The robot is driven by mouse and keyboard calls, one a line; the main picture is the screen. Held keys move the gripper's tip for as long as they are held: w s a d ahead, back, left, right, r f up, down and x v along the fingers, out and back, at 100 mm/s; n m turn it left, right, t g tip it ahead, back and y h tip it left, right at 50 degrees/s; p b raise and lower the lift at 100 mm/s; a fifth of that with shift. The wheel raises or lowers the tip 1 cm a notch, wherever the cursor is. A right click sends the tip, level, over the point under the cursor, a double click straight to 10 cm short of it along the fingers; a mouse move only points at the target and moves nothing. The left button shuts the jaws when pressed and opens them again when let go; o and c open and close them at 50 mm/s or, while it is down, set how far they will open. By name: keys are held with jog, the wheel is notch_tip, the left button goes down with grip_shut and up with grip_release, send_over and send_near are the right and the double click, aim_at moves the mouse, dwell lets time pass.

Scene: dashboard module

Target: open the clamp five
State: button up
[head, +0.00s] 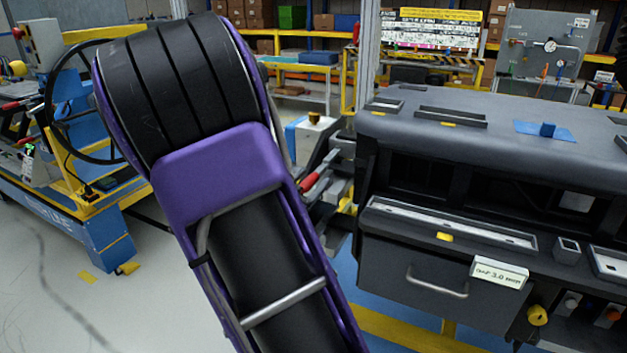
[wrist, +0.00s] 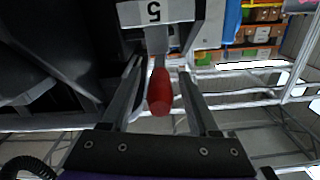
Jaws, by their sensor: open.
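Clamp five shows in the wrist view as a red handle (wrist: 160,93) on a grey metal lever, below a white plate (wrist: 153,12) marked with an upside-down 5. My gripper (wrist: 159,68) is open, with one finger on each side of the red handle. Gaps show between the handle and both fingers, so it does not look gripped. In the head view a red handle (head: 317,174) sticks out beside the dashboard's left end, partly behind my purple and black arm. My gripper is hidden there by the arm.
The dark dashboard module (head: 480,130) fills the right, with a drawer (head: 430,285) and silver handle. A blue and yellow cart (head: 85,225) with a steering wheel stands at the left. Bare floor (head: 50,285) lies in front of the cart.

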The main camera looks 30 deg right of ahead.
jog(key=shift+x, duration=0.75)
grip_shut()
dwell(0.9)
